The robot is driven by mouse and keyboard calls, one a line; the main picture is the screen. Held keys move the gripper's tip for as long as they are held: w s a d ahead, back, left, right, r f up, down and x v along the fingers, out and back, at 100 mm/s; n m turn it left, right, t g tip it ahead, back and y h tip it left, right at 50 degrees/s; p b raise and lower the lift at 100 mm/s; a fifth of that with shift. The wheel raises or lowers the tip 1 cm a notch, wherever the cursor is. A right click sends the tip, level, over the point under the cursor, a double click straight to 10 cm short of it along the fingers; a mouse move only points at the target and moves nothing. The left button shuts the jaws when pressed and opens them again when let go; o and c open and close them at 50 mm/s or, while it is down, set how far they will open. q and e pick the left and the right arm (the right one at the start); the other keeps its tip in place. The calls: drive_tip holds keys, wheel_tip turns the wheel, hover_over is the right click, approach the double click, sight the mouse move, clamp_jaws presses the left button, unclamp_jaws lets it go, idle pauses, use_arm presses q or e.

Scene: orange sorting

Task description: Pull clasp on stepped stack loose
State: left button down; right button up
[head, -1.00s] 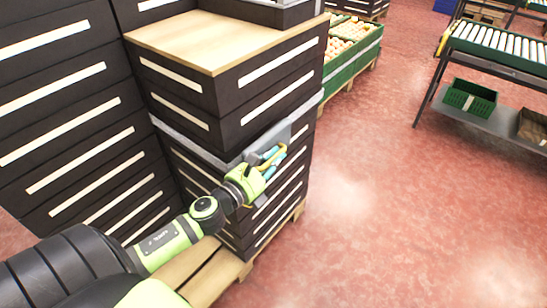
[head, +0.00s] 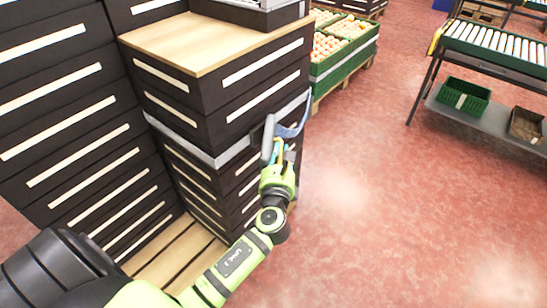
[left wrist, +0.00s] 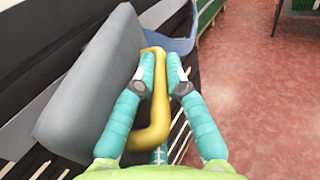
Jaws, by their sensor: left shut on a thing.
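The stepped stack (head: 190,105) of dark crates with pale label strips stands on a wooden pallet, with a grey strap (head: 180,138) around its middle. The clasp (head: 268,138) is a grey plate with a yellow handle; it stands out from the stack's right-hand face. It fills the left of the left wrist view (left wrist: 90,85), with its yellow handle (left wrist: 157,115) between my fingers. My left gripper (head: 279,152) is shut on that handle. A blue-grey curved band (head: 296,130) runs from the clasp towards the stack. My right gripper is out of view.
A taller dark stack (head: 60,110) stands at the left. Green crates of oranges and eggs-like produce (head: 345,60) sit on a pallet behind. A roller rack (head: 490,45) with a green basket (head: 463,97) is at the right. The red floor between is clear.

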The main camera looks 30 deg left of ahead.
use_arm(q)
drive_tip(key=shift+w+d+r+n+g+y+b, duration=0.1)
drive_tip(key=shift+w+d+n+g+y+b, duration=0.2)
drive_tip(key=shift+w+n+g+y+b, duration=0.65)
drive_tip(key=shift+w+d+n+g+y+b, duration=0.35)
drive_tip(key=shift+w+n+g+y+b, duration=0.2)
drive_tip(key=shift+n+g+y, duration=0.75)
drive_tip(key=shift+w+d+r+n+g+y+b, duration=0.1)
drive_tip(key=shift+w+d+n+g+y+b, duration=0.2)
drive_tip(key=shift+w+n+g+y+b, duration=0.8)
use_arm(e)
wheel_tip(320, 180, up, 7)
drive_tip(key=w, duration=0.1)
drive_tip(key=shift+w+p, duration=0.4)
drive_tip(key=shift+p, duration=0.05)
use_arm(q)
drive_tip(key=shift+s+m+y, duration=0.25)
drive_tip(key=shift+s, duration=0.05)
drive_tip(key=c, duration=1.3)
unclamp_jaws()
drive_tip(key=shift+f, duration=0.15)
